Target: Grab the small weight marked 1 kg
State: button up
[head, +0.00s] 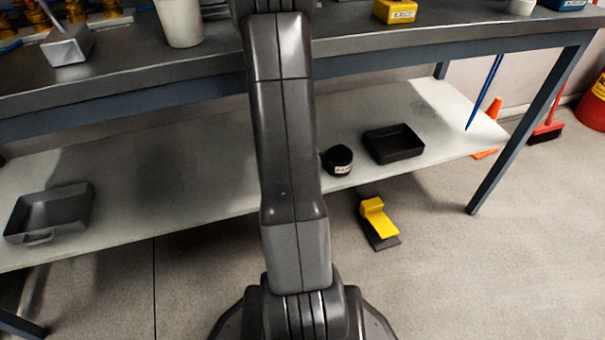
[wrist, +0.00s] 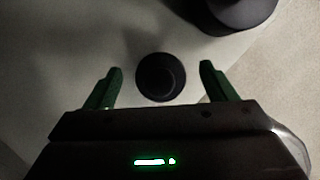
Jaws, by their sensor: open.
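In the wrist view, a small round dark weight (wrist: 160,78) lies on the pale lower shelf, seen from above. My gripper (wrist: 159,70) is open, with one green finger on each side of this weight in the picture and a gap on both sides. I cannot tell how far the fingers are above it. No marking is readable on it. A larger dark round weight (wrist: 238,10) is partly cut off at the top right. In the head view, a black round weight (head: 338,160) with a pale label stands right of my arm, which hides my gripper.
On the lower shelf (head: 150,170) are a black tray (head: 394,143) at right and a grey tray (head: 48,213) at left. The workbench top (head: 345,38) overhangs the shelf. A yellow pedal (head: 377,218) is on the floor in front.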

jog(key=shift+b+x, duration=0.4)
jog(key=shift+x, duration=0.7)
jog(key=shift+c, duration=0.2)
grip_shut()
jog(key=shift+a, duration=0.1)
jog(key=shift+r, duration=0.15)
